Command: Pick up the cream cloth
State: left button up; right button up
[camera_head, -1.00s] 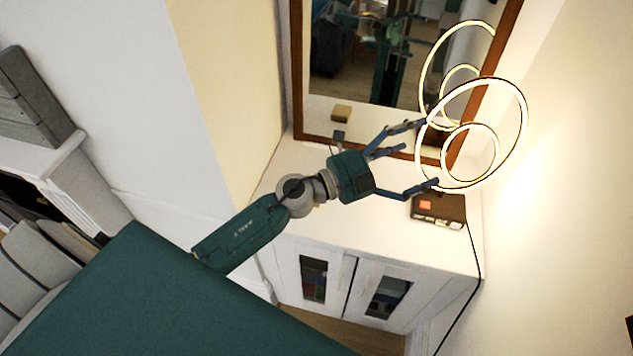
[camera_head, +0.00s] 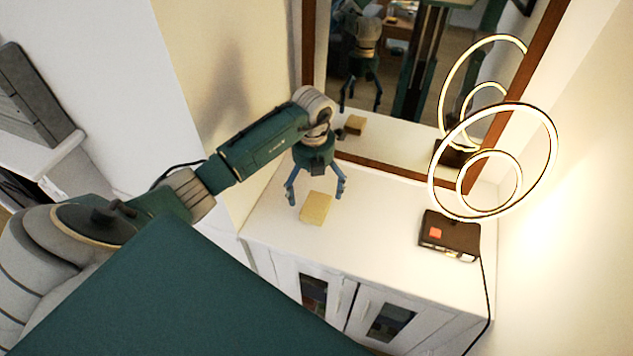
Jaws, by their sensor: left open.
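The cream cloth (camera_head: 316,208) is a small folded block lying on the white cabinet top (camera_head: 372,226), near its left front part. My left gripper (camera_head: 315,200) points down just behind and above the cloth. Its fingers are spread open, one to each side of the cloth's far end, with nothing held. I cannot tell whether the fingertips touch the cabinet top. My right gripper is not in view.
A lit ring lamp (camera_head: 450,232) with a dark base stands at the right of the cabinet top. A framed mirror (camera_head: 400,173) leans behind and reflects my arm and the cloth. A wall (camera_head: 215,70) is close on the left. The middle of the top is clear.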

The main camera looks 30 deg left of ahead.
aim_at(311, 203)
pick_arm(q)
jog(key=shift+f+b, duration=0.3)
jog(key=shift+f, duration=1.2)
jog(key=f+b, duration=0.3)
jog(key=shift+s+a+f, duration=0.15)
jog(key=shift+s+f, duration=0.15)
jog(key=shift+f, duration=0.1)
jog(key=shift+f+b, duration=0.25)
jog(key=shift+b, duration=0.05)
jog(key=shift+w+a, duration=0.1)
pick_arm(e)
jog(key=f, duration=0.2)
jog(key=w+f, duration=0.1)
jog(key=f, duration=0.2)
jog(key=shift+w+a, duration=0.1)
pick_arm(q)
jog(key=shift+c, duration=0.5)
jog(key=shift+r, duration=0.1)
jog(key=c, duration=1.2)
